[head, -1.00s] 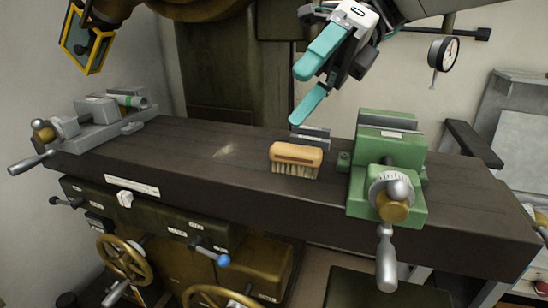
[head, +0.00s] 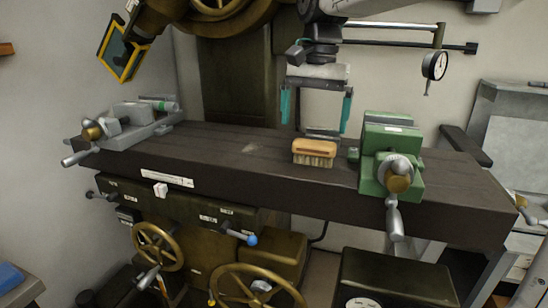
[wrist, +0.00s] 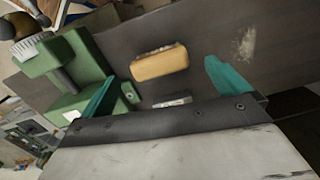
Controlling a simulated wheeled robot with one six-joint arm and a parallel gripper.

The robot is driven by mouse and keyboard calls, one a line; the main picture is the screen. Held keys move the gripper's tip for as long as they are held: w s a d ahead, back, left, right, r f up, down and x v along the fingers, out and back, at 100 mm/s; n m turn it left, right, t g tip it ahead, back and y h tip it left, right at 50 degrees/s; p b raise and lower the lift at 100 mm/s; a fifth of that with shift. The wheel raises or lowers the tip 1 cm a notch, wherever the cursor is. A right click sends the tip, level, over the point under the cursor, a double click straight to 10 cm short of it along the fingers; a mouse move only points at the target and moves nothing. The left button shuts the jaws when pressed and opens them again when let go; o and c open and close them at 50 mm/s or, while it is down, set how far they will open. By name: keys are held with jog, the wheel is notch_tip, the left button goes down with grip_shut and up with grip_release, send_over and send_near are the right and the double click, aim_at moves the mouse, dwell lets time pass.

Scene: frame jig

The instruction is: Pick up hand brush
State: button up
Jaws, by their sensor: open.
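The hand brush (head: 314,151) has a tan wooden back and pale bristles. It stands bristles down on the dark machine table, just left of the green vise. In the wrist view the brush (wrist: 160,63) lies beyond and between the teal fingertips, not touched by them. My gripper (head: 316,122) is open and empty, pointing down above and behind the brush, with one teal finger to each side. In the wrist view my gripper (wrist: 160,82) shows both fingers wide apart.
The green vise (head: 391,140) stands close on the right of the brush. A small grey metal block (wrist: 172,101) lies beside the brush. A grey vise (head: 128,124) is at the table's left end. The dark table (head: 225,150) between is clear. A dial gauge (head: 434,66) hangs at upper right.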

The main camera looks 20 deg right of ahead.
aim_at(314, 142)
jog(key=shift+w+d+f+n, duration=0.15)
jog(key=shift+w+d+n, duration=0.1)
jog(key=shift+d+n, duration=0.15)
jog(key=shift+f+h, duration=0.3)
notch_tip(314, 142, down, 7)
jog(key=shift+f, duration=0.15)
jog(key=c, duration=0.9)
notch_tip(314, 142, up, 10)
jog(key=shift+r, duration=0.1)
